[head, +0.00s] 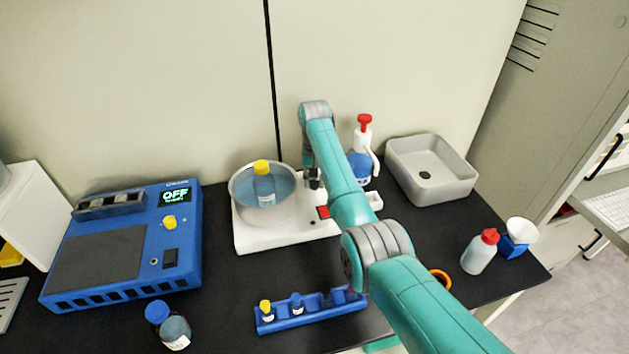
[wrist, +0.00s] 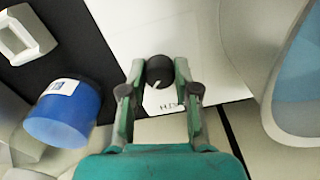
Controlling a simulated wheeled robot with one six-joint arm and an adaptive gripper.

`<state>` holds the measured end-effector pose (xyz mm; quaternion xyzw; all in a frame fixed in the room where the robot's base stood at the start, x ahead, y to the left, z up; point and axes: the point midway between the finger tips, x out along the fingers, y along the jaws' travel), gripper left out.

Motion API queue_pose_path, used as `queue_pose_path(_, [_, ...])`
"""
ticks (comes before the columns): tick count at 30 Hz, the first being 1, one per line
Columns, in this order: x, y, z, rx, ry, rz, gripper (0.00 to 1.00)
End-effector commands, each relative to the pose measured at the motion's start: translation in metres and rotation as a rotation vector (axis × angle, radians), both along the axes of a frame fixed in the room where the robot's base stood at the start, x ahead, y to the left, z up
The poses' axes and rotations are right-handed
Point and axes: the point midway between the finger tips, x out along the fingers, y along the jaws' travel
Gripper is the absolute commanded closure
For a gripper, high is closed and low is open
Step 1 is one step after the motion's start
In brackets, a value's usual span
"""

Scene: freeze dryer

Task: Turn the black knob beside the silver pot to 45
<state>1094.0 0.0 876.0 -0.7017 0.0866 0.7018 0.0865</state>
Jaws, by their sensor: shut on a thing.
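The silver pot (head: 243,210) holds blue liquid and a yellow-capped bottle (head: 264,185) on a white base unit (head: 252,238). The pot's grey wall (wrist: 270,97) shows at the right of the wrist view. The black knob (wrist: 159,70) stands on the white base beside the pot. A white mark on the knob points down and slightly left in the wrist view, toward small printed lettering. My gripper (wrist: 160,74) is shut on the knob, one finger on each side. In the head view my arm mostly hides the knob and fingers.
A red switch (head: 323,212) sits on the base near my arm. A blue bottle rack (head: 312,311) lies in front, and a blue device (head: 130,245) stands left.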

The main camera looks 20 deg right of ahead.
Motion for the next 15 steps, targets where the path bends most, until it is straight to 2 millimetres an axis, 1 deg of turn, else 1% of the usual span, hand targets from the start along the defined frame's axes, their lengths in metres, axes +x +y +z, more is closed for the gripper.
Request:
queue_pose_path(6, [0.0, -0.0001, -0.0002, 0.0, 0.0, -0.128, 1.0])
queue_pose_path(15, [0.0, 0.0, -0.0001, 0.0, 0.0, -0.216, 1.0])
